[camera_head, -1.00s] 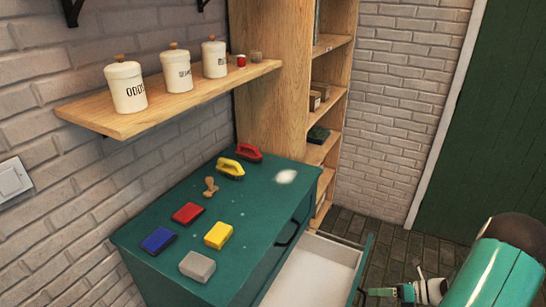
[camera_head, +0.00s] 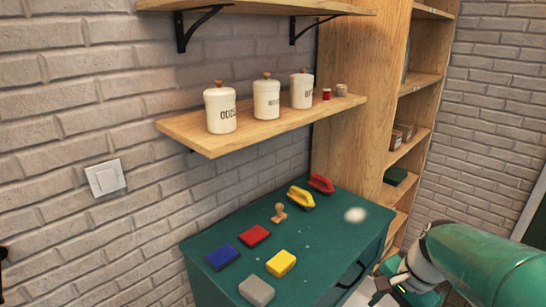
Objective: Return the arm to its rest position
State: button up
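My green arm (camera_head: 480,258) reaches in from the lower right. My gripper (camera_head: 388,288) is at its left end, low in the picture, to the right of the green cabinet (camera_head: 215,285). It is small and partly cut off by the view, so I cannot tell whether its fingers are open or shut. I see no object clearly held in it.
On the cabinet top are a blue block (camera_head: 222,257), red block (camera_head: 255,236), yellow block (camera_head: 281,263), grey block (camera_head: 257,291), wooden stamp (camera_head: 279,212), yellow brush (camera_head: 301,198) and red brush (camera_head: 321,184). A shelf (camera_head: 270,128) with white jars hangs above. A bookcase (camera_head: 356,110) stands behind.

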jog(key=s+a+r+n+t+h, duration=0.2)
jog(key=s+a+r+n+t, duration=0.2)
jog(key=s+a+r+n, duration=0.3)
jog(key=n, duration=0.4)
jog(key=shift+s+a+r+h, duration=0.35)
jog(key=shift+r+h, duration=0.05)
jog(key=shift+d, duration=0.1)
